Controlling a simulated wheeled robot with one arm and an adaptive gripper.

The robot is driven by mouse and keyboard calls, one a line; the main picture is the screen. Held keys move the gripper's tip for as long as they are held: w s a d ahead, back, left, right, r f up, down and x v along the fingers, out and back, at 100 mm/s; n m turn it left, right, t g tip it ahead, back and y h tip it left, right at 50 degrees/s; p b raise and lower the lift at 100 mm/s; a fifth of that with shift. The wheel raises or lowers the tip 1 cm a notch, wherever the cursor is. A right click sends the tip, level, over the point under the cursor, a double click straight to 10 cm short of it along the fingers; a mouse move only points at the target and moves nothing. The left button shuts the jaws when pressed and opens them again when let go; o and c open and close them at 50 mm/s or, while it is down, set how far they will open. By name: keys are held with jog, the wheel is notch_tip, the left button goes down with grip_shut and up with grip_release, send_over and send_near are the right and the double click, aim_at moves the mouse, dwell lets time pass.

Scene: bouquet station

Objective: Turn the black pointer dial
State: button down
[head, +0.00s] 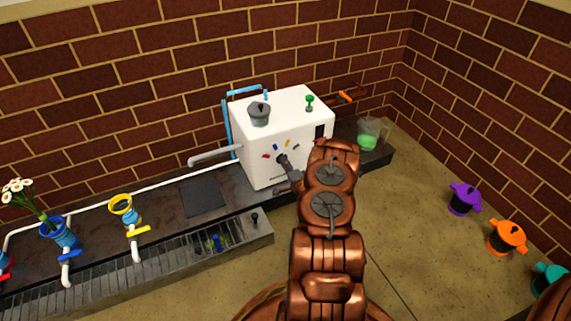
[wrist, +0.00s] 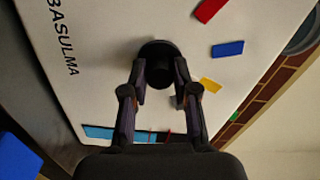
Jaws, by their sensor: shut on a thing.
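The black pointer dial (wrist: 158,56) is on the front face of the white box (wrist: 110,45), with colored marks around it. In the wrist view, my gripper (wrist: 160,82) has one finger on each side of the dial and is shut on it. In the head view, my gripper (head: 287,168) reaches the box's front from the right, and the dial (head: 282,159) is partly hidden by it. The wrist view shows a red mark (wrist: 209,10), a blue mark (wrist: 228,48) and a yellow mark (wrist: 210,84) on the face.
A grey lidded pot (head: 259,114) and a small green knob (head: 310,102) are on top of the box. A jug with green liquid (head: 368,135) stands to its right. A dark counter with taps and a flower vase (head: 60,234) runs left. Lidded pots, one purple (head: 465,199), stand far right.

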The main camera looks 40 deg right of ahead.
dwell(0.4)
jog(key=c, duration=0.9)
grip_release()
jog(key=shift+s, duration=0.1)
jog(key=v, duration=1.2)
